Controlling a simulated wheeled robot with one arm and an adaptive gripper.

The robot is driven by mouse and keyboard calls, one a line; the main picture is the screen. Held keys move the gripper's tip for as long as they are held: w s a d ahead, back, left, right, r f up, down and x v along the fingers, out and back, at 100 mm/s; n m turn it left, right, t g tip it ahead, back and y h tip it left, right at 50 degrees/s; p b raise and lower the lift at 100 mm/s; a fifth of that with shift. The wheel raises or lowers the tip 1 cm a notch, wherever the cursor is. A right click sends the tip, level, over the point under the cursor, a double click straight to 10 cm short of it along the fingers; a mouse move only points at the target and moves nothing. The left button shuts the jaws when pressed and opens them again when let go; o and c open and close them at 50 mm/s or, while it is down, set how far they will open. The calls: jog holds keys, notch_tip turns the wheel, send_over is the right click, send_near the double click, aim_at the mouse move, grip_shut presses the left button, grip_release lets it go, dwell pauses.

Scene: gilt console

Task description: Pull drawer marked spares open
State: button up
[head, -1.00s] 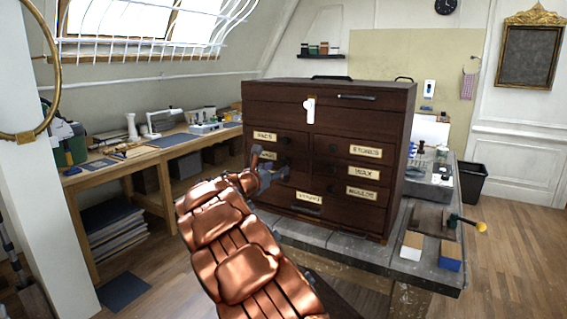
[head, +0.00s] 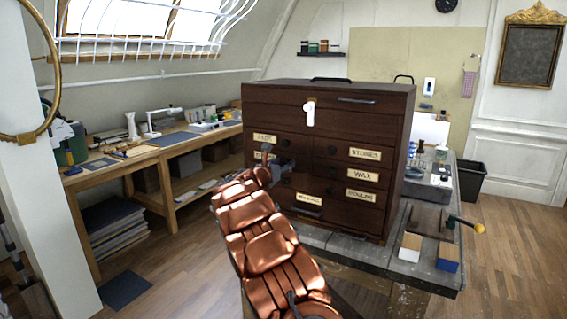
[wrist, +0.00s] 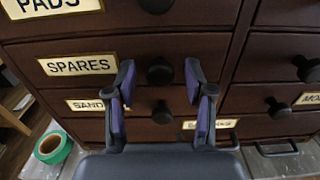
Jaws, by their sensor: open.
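The drawer marked SPARES (wrist: 215,48) is in the dark wooden chest and looks shut, with its label (wrist: 77,65) left of a round black knob (wrist: 159,71). My gripper (wrist: 160,76) is open in front of this drawer, one finger on each side of the knob in the wrist view. I cannot tell whether the fingertips reach past the knob; no touch shows. In the head view my gripper (head: 279,166) is at the chest's left column and partly hides the SPARES label (head: 264,155); the knob is not clear there.
The PADS drawer label (wrist: 47,10) is above and the SAND drawer label (wrist: 88,105), partly hidden, is below, each with a knob near my fingers. The chest (head: 360,225) stands on a grey bench top (head: 433,277). Green tape (wrist: 52,147) lies at lower left in the wrist view.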

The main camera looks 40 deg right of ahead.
jog(key=shift+d, duration=0.15)
grip_shut()
dwell(0.4)
